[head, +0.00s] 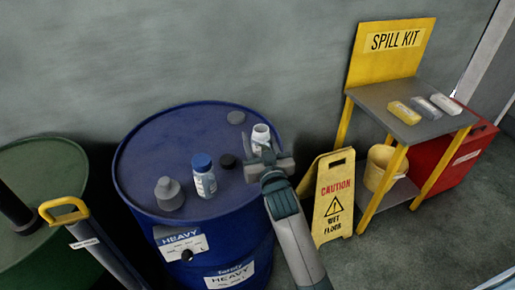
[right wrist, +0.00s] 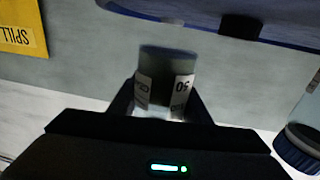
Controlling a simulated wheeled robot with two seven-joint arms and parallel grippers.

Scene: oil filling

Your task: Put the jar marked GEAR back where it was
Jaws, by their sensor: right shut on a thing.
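My right gripper (head: 268,163) is shut on a small open jar (head: 261,135) with a pale rim, over the right part of the blue drum's top (head: 205,125). In the right wrist view, which is upside down, the jar (right wrist: 168,65) sits between the fingers (right wrist: 165,105). It has a white label and a dark greenish lower part. I cannot read GEAR on it, nor tell whether its base touches the drum. A second jar (head: 205,184), with a blue cap and white label, stands on the drum to its left. My left gripper is not in view.
A grey stepped, bottle-like object (head: 168,193), a black cap (head: 227,161) and a grey disc (head: 236,117) are on the drum. A yellow wet-floor sign (head: 334,198) and spill-kit stand (head: 400,100) are to the right. A yellow-handled object (head: 63,210) stands left.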

